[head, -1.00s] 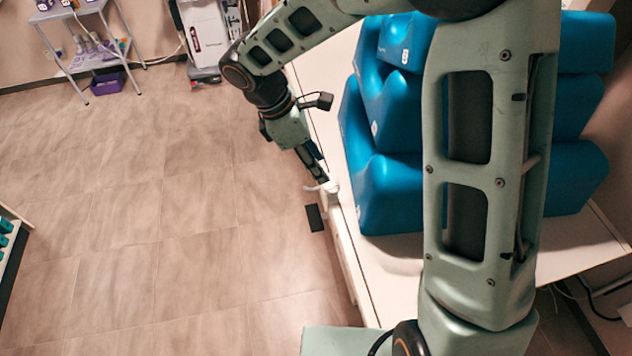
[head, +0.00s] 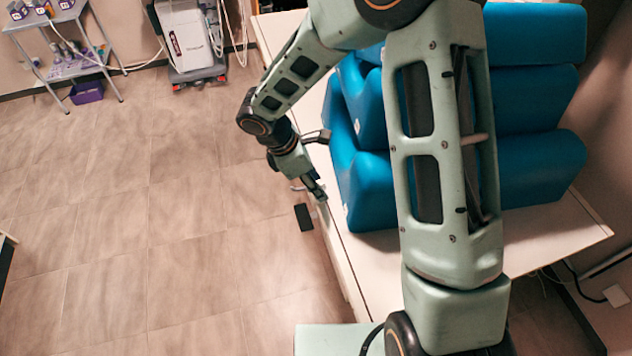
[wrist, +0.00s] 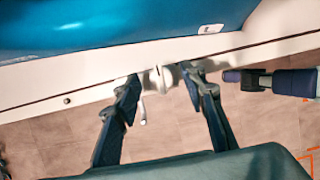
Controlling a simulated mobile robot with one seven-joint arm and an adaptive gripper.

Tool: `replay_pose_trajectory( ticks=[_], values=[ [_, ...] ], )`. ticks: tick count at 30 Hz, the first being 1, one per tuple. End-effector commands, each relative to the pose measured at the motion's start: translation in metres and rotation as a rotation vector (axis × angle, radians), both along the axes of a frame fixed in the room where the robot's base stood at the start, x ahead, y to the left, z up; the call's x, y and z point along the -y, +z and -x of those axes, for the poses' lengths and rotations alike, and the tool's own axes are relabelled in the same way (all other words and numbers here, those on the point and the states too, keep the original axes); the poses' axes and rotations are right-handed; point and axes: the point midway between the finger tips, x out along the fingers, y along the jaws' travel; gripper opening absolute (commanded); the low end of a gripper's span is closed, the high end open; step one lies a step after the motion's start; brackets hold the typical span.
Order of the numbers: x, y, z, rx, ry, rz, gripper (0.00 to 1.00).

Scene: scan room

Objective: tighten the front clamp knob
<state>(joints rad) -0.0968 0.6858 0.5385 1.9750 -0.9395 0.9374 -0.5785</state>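The front clamp knob (wrist: 157,79) is a pale piece on the near edge of the white table, seen in the wrist view. A thin pale lever (wrist: 143,112) hangs below it and also shows in the head view (head: 297,188). My gripper (wrist: 163,75) is open, with one dark finger on each side of the knob. The left fingertip is close to it; I cannot tell whether either finger touches. In the head view my gripper (head: 319,193) points down at the table edge and mostly hides the knob.
Blue cushions (head: 370,190) lie on the white table (head: 360,262) beside my arm. A small black block (head: 304,217) is below the table edge. The floor at left is clear.

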Motion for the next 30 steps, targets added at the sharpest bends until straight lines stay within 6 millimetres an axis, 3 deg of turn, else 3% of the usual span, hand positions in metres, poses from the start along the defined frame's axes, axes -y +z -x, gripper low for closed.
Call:
replay_pose_trajectory(
  ticks=[5, 15, 30],
  values=[
    [0.0001, 0.0001, 0.0001, 0.000, -0.001, 0.000, 0.38],
    [0.0000, 0.0004, 0.0001, 0.000, -0.001, 0.000, 0.01],
    [-0.0007, -0.0008, -0.0010, 0.000, -0.120, 0.000, 0.00]
  ],
)
